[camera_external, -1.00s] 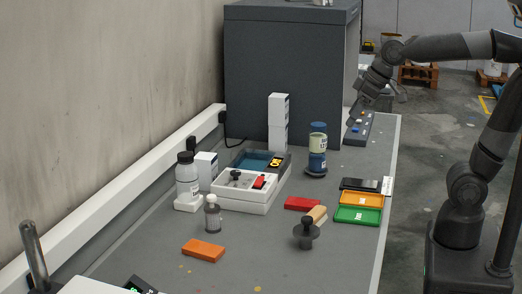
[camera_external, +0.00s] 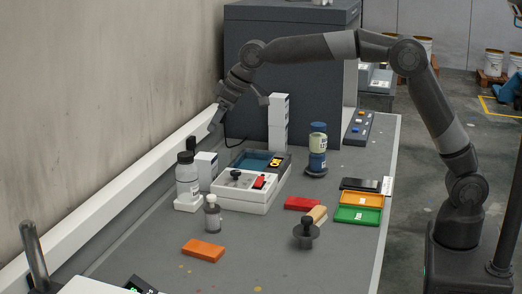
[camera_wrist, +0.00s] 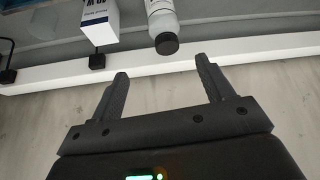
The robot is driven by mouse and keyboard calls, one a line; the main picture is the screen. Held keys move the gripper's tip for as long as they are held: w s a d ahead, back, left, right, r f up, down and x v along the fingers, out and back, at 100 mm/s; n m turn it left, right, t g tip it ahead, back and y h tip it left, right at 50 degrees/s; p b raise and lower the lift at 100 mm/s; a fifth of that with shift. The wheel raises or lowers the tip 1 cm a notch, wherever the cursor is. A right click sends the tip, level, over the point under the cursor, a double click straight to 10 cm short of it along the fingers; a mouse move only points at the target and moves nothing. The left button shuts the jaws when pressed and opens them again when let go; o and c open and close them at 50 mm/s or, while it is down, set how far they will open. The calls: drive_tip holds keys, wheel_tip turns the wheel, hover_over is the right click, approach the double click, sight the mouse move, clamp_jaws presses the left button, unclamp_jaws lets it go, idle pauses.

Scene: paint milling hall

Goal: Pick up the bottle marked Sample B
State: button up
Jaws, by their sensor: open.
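A white bottle with a dark cap (camera_external: 187,182) stands upright on a small white base near the wall. A smaller grey bottle with a pale cap (camera_external: 212,217) stands in front and to its right. Their labels are too small to read, so I cannot tell which is Sample B. My gripper (camera_external: 215,124) is up beside the wall, above and beyond the white bottle. In the wrist view my gripper (camera_wrist: 161,76) is open and empty, and the white bottle (camera_wrist: 161,20) lies beyond the fingertips, apart from them.
A white box (camera_external: 206,168) stands beside the white bottle; it also shows in the wrist view (camera_wrist: 99,20). A white rail (camera_external: 130,202) runs along the wall. A switch box (camera_external: 243,190), stacked blue jars (camera_external: 317,150) and an orange block (camera_external: 203,250) are on the bench.

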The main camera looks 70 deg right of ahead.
approach(187, 154)
drive_tip(key=x, duration=1.1)
drive_tip(key=shift+r, duration=0.1)
drive_tip(key=c, duration=1.3)
